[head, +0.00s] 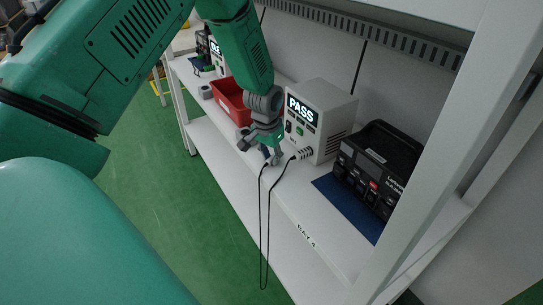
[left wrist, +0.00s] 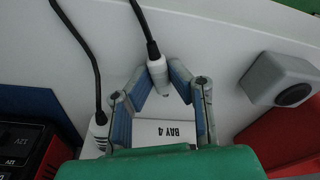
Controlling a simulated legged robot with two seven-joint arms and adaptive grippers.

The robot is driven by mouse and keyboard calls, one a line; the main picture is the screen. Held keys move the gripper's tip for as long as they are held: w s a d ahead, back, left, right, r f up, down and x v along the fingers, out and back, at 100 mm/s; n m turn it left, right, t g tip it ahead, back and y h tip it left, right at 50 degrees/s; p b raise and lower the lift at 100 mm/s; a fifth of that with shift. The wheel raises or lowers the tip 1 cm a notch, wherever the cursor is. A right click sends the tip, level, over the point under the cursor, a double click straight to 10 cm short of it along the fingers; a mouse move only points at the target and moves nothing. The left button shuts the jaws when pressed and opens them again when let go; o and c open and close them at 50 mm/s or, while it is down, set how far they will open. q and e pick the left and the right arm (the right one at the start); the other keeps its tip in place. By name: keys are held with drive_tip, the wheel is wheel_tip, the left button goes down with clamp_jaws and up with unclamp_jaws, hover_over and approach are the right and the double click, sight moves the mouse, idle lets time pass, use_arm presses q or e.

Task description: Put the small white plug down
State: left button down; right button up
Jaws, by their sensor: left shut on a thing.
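The small white plug (left wrist: 157,70), with a black cable running from it, is between the tips of my left gripper (left wrist: 160,88) in the left wrist view. In the head view, my left gripper (head: 266,150) is above the white shelf, in front of the white tester (head: 322,112) whose screen reads PASS. It is shut on the plug, which its fingers mostly hide there. I cannot tell whether the plug touches the shelf. A second white plug (left wrist: 98,133) on a black cable shows at the tester's lower front in the head view (head: 303,154). My right gripper is not in view.
A black power unit (head: 376,165) stands on a blue mat (head: 343,207) to the right. A red bin (head: 229,98) and a grey block (left wrist: 279,79) are on the other side. The cable (head: 264,240) hangs past the shelf's front edge. Shelf surface in front of the tester is clear.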

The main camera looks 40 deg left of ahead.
sight(267, 161)
use_arm(q)
drive_tip(key=c, duration=1.5)
unclamp_jaws()
drive_tip(key=shift+f, duration=0.15)
drive_tip(key=shift+a, duration=0.15)
wheel_tip(267, 161, up, 13)
drive_tip(key=s+p, duration=0.1)
drive_tip(key=p, duration=0.1)
drive_tip(key=shift+s+f+p, duration=0.2)
drive_tip(key=shift+s+p, duration=0.1)
drive_tip(key=shift+s, duration=0.05)
